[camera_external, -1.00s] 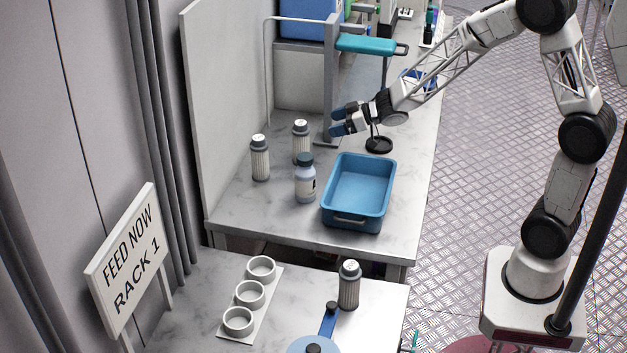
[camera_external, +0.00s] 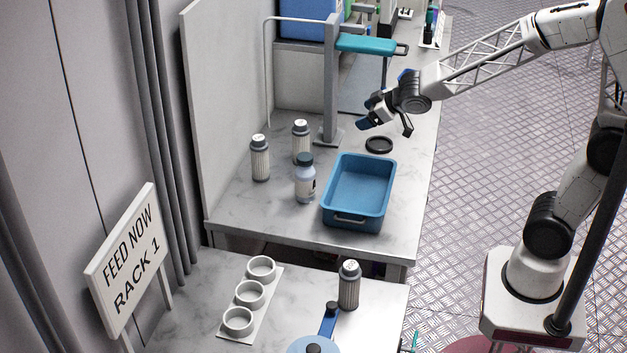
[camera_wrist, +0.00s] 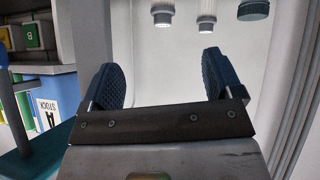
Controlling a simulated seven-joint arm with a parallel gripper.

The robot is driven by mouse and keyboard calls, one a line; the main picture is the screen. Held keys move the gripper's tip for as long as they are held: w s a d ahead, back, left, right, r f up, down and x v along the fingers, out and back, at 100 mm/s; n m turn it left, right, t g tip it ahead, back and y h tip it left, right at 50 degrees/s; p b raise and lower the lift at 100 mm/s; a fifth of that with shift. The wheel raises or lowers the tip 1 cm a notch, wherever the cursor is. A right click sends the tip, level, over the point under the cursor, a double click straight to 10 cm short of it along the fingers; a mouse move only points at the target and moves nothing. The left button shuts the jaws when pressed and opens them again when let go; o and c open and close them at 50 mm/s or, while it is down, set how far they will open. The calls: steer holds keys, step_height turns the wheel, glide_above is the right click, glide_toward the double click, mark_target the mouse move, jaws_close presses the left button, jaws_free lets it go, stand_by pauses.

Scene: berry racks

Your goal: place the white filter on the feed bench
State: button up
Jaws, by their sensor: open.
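Two pale ribbed cylinders with grey caps, likely the white filters, stand upright on the back bench, one on the left (camera_external: 260,160) and one farther back (camera_external: 301,143).
A capped bottle (camera_external: 305,182) stands between the filters and a blue tray (camera_external: 332,208). A grey post (camera_external: 331,100) and a black disc (camera_external: 379,145) are near my gripper. A white holder with three rings (camera_external: 249,294) and a blue-handled pan-like object (camera_external: 329,320) are on the front bench.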

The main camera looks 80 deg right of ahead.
steer(key=s+a+r+g+y, duration=0.1)
steer(key=s+a, duration=0.6)
steer(key=s, duration=0.7)
steer(key=s+a+r+g+y, duration=0.1)
steer(key=s+a+g, duration=0.5)
steer(key=s, duration=0.9)
steer(key=shift+a+r+g, duration=0.3)
steer(key=shift+a+r, duration=0.45)
steer(key=shift+r, duration=0.1)
